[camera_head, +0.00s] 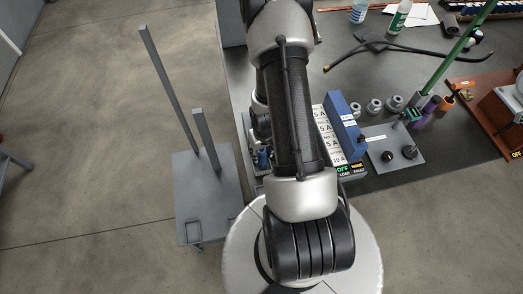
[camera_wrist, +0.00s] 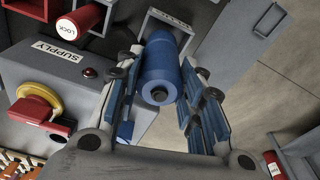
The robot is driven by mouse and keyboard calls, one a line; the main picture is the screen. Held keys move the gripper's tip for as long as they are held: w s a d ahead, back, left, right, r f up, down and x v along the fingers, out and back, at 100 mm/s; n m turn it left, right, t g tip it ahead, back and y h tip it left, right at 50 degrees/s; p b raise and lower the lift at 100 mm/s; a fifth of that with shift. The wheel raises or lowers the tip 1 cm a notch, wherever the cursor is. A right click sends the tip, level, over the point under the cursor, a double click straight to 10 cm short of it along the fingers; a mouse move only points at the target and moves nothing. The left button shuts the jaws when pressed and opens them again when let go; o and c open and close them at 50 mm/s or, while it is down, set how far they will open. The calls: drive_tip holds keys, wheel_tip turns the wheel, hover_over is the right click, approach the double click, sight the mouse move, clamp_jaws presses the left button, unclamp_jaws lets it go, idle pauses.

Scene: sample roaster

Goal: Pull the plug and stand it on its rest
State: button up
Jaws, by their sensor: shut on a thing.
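The plug, a blue cylinder with a dark round end (camera_wrist: 160,62), sits between the two fingers of my gripper (camera_wrist: 163,92) in the wrist view. The gripper is shut on it, with blue-padded fingers on both sides. The far end of the plug is hidden, so I cannot tell whether it touches a socket. The grey supply box (camera_wrist: 62,75), labelled SUPPLY, stands left of the gripper with a yellow and red rotary switch (camera_wrist: 38,108). In the head view my arm covers most of the gripper area. I cannot identify the rest for certain.
A red LOCK cylinder (camera_wrist: 78,24) stands beyond the supply box. In the head view, a blue and white labelled block (camera_head: 343,122) and a grey plate with black knobs (camera_head: 398,140) lie right of my arm. A grey stand (camera_head: 205,185) is on the left, with open floor beyond.

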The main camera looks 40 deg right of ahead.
drive_tip(key=shift+f+b, duration=1.05)
drive_tip(key=shift+f, duration=0.2)
drive_tip(key=o, duration=1.3)
wheel_tip(320, 180, up, 11)
drive_tip(key=p, duration=0.9)
drive_tip(key=shift+w+f, duration=0.15)
drive_tip(key=shift+f, duration=0.05)
drive_tip(key=w+a+r+n, duration=0.1)
drive_tip(key=w+a+r, duration=0.2)
drive_tip(key=a+r, duration=0.1)
drive_tip(key=w+a+r+n+b, duration=0.1)
drive_tip(key=w+a+r, duration=0.2)
drive_tip(key=a+r, duration=0.2)
drive_tip(key=w+a+r+n+b, duration=0.1)
drive_tip(key=w+a+r, duration=0.2)
drive_tip(key=a+r, duration=0.2)
drive_tip(key=shift+w+a, duration=0.2)
drive_tip(key=shift+a, duration=0.5)
drive_tip(key=shift+w+a, duration=0.2)
drive_tip(key=shift+a, duration=0.5)
